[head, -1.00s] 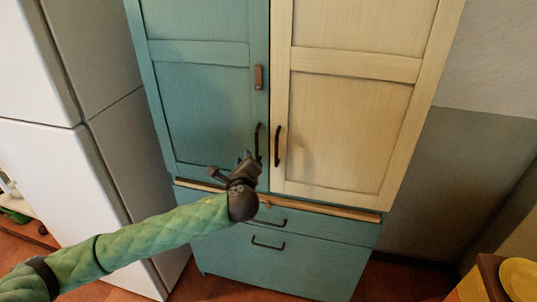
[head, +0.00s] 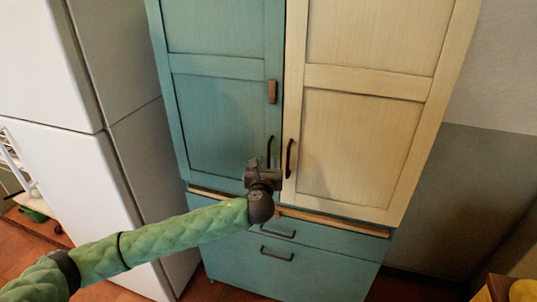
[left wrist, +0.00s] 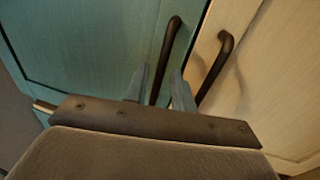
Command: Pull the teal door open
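The teal door (head: 222,120) is the left upper door of a tall cabinet and looks closed. Its dark upright handle (head: 269,150) is near its right edge; the handle also shows in the left wrist view (left wrist: 167,55). My left gripper (head: 263,166) is at the handle's lower end in the head view. In the left wrist view its two fingers (left wrist: 158,90) are apart, with the lower part of the handle showing between them. I cannot tell whether the fingertips reach past the handle. My right gripper is not in view.
The cream door (head: 362,130) is right beside it, with its own dark handle (head: 289,158) close to my gripper. Teal drawers (head: 290,262) and a wooden ledge (head: 335,222) are below. A white fridge (head: 60,170) stands at the left. A small wooden block (head: 272,92) is on the teal door.

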